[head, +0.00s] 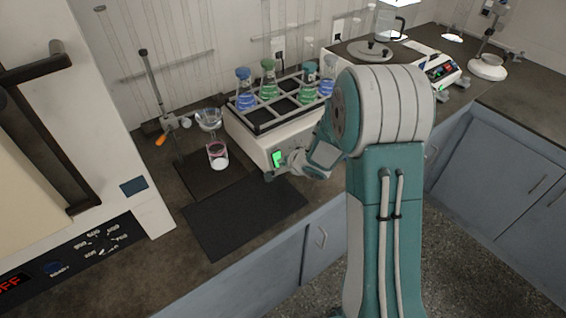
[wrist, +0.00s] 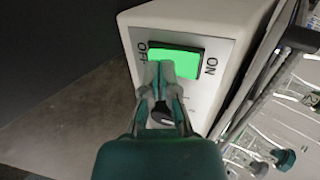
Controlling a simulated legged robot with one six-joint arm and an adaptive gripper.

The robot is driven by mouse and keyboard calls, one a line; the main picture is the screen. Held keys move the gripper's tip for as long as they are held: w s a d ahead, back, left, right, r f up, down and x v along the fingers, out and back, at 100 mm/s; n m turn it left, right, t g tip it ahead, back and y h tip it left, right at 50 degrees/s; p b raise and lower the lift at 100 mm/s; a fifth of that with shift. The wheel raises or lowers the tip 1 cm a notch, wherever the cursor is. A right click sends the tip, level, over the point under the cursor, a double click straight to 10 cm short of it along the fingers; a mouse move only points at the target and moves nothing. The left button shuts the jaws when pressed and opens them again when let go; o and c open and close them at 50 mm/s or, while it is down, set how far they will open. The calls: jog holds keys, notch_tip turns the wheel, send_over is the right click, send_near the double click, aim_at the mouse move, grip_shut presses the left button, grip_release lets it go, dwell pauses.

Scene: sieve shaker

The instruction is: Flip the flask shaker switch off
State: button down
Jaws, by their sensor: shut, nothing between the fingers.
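The flask shaker (head: 246,137) is a white box on the counter with a dark rack of flasks on top. Its lit green switch (head: 277,158) is on the front face. In the wrist view the green switch (wrist: 175,62) lies between the OFF and ON labels, with OFF at the left and ON at the right. My gripper (wrist: 160,66) is shut and empty, its fingertips over the lower OFF-side part of the switch. I cannot tell whether they touch it. In the head view my gripper (head: 270,176) is just in front of the shaker's front face.
Blue and green flasks (head: 268,80) stand in the rack. A stand with a funnel (head: 208,120) over a beaker (head: 217,155) is left of the shaker. A dark mat (head: 243,216) lies in front. Another device (head: 440,72) stands at the back right.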

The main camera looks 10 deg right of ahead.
jog(key=shift+f, duration=0.15)
dwell(0.3)
jog(key=shift+r, duration=0.85)
